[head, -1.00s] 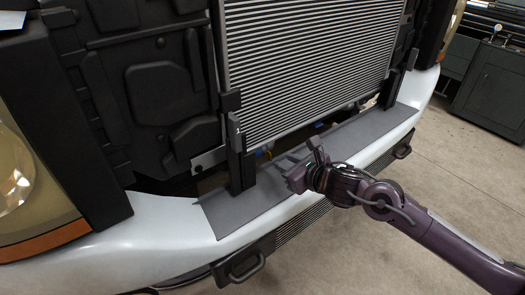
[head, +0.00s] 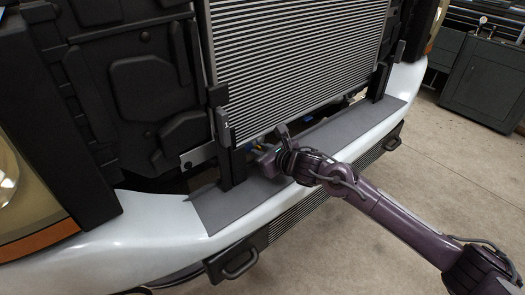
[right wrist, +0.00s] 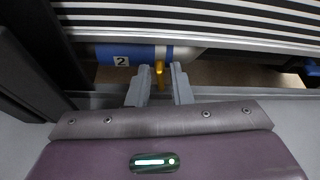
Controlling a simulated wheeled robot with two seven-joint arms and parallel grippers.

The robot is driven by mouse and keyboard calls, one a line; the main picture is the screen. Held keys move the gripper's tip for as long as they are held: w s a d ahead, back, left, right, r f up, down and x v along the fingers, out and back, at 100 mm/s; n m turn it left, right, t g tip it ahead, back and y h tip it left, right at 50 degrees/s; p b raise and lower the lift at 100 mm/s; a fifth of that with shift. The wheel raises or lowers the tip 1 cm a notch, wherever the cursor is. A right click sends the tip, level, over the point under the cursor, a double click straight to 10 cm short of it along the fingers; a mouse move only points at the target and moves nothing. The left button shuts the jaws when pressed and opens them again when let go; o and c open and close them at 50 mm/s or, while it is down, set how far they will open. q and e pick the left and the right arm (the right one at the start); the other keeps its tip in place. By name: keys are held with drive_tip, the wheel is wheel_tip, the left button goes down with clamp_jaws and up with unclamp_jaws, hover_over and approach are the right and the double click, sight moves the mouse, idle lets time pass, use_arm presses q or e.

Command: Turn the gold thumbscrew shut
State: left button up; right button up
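The gold thumbscrew (right wrist: 160,70) shows in the right wrist view as a small upright gold piece in front of a white and blue cylinder (right wrist: 122,56) marked "2", below the radiator fins. My right gripper (right wrist: 159,90) is open, its two grey fingers apart on either side of the thumbscrew's lower part; I see gaps, and contact cannot be made out. In the head view my right gripper (head: 263,158) is at the gap below the radiator, beside a black upright post, and the thumbscrew is too small to make out clearly. My left gripper is not in view.
The radiator (head: 295,65) stands above the gap. A black post (head: 231,160) is close left of my right gripper. A grey plate (head: 225,208) lies on the white bumper (head: 150,235). A blue piece (right wrist: 312,68) shows at the right in the wrist view. Open floor lies to the right.

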clamp_jaws()
drive_tip(key=shift+w+d+m+g+y, duration=0.15)
drive_tip(key=shift+m+g+y, duration=0.45)
drive_tip(key=shift+m, duration=0.6)
drive_tip(key=shift+d+f+m+g+y, duration=0.1)
drive_tip(key=shift+m+g+y, duration=0.2)
drive_tip(key=shift+m+y, duration=0.7)
drive_tip(key=shift+o, duration=1.3)
unclamp_jaws()
drive_tip(key=shift+d, duration=0.1)
